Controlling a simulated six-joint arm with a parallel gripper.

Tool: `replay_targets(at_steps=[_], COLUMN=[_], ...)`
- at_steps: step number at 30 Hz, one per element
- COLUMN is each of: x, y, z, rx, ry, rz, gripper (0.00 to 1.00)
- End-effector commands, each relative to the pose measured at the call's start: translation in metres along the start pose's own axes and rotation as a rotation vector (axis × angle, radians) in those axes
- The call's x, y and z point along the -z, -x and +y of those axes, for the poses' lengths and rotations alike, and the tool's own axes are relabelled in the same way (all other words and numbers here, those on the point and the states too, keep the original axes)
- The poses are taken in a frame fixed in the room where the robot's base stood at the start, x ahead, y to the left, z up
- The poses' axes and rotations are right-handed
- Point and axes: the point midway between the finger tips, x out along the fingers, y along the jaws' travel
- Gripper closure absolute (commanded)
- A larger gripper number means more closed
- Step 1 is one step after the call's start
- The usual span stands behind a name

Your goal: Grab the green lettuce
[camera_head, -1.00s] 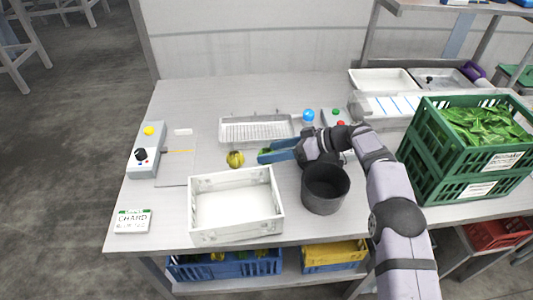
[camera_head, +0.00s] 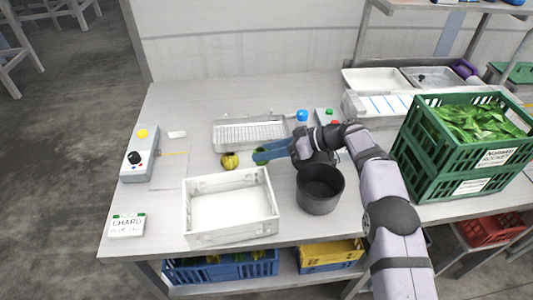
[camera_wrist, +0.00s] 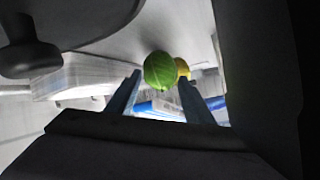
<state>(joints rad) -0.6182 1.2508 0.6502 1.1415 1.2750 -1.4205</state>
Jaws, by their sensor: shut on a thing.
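The green lettuce (camera_wrist: 161,70), a small round green head, shows between the fingertips in the wrist view. In the head view only a bit of green (camera_head: 260,150) shows by the blue fingers, which hide most of it. My gripper (camera_wrist: 160,80) is shut on it, with one blue finger on each side. In the head view my gripper (camera_head: 263,156) is low over the table, behind the white crate. A yellow, dark-striped round piece (camera_head: 230,160) lies just left of the fingertips, and its yellow side (camera_wrist: 183,68) shows behind the lettuce in the wrist view.
An empty white crate (camera_head: 187,213) stands in front, with a dark pot (camera_head: 320,207) to its right. A wire-mesh tray (camera_head: 217,143) lies behind the fingers. Green crates (camera_head: 420,170) of leaves stand at the right. A control box (camera_head: 139,155) and chard card (camera_head: 127,225) are at the left.

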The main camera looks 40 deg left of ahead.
Motion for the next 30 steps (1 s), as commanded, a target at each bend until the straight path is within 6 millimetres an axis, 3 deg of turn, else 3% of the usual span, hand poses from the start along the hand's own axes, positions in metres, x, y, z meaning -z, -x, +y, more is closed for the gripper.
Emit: replay_targets(at_steps=[3, 11, 21, 30], x=[0.005, -0.015, 0.053, 0.092], y=[0.003, 0.038, 0.075, 0.098], z=[-0.002, 0.007, -0.020, -0.036], rx=[-0.002, -0.003, -0.002, -0.001], ry=[0.003, 0.000, 0.007, 0.002], rz=[0.001, 0.002, 0.003, 0.001], gripper=[0.76, 0.76, 0.76, 0.76])
